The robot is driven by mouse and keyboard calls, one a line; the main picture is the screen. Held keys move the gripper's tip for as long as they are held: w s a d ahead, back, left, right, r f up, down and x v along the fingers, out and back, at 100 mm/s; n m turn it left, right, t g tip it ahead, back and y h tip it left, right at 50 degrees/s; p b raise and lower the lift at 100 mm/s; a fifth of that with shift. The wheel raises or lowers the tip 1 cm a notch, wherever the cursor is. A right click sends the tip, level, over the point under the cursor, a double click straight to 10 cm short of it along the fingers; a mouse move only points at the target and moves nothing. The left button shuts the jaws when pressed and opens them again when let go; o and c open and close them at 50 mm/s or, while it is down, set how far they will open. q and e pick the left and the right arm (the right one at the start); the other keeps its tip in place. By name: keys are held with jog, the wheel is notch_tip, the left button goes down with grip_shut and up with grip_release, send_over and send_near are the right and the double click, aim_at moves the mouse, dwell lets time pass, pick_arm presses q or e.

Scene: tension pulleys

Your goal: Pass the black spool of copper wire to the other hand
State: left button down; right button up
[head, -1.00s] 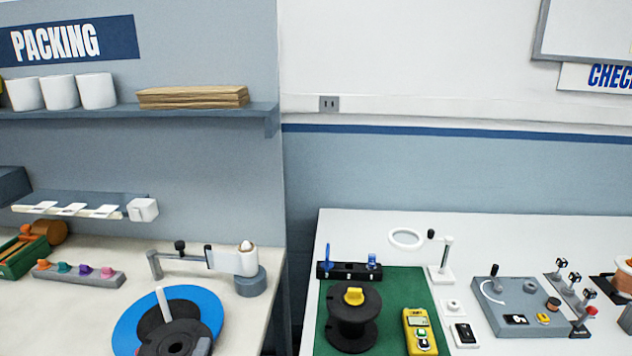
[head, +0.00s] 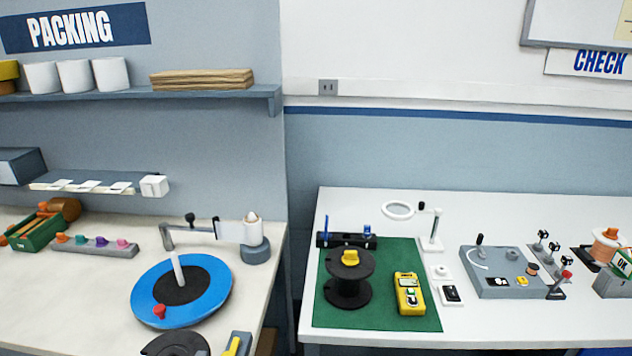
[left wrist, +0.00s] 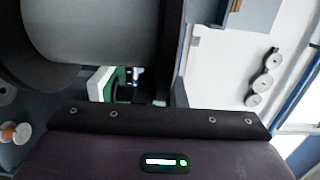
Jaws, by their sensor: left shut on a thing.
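A black spool (head: 176,345) shows at the bottom edge of the head view, cut off by the frame, in front of the blue turntable. A grey part of my left gripper (head: 236,344) with a yellow strip shows just right of it. In the left wrist view the spool (left wrist: 95,35) fills the upper left, with a grey barrel between dark flanges. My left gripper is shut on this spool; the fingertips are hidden. No copper colour shows on it. Another black spool (head: 348,285) with a yellow knob stands on the green mat. My right gripper is not in view.
The blue turntable (head: 212,300) has an upright white post and a red knob. A grey-based arm fixture (head: 256,250) stands behind it. A yellow meter (head: 409,293) lies on the green mat (head: 385,318). A gap separates the two tables.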

pick_arm(q)
jog(key=s, duration=0.4)
jog(key=shift+s+f, duration=0.25)
jog(key=shift+f, duration=0.15)
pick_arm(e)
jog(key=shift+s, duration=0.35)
pick_arm(q)
jog(key=shift+r, duration=0.1)
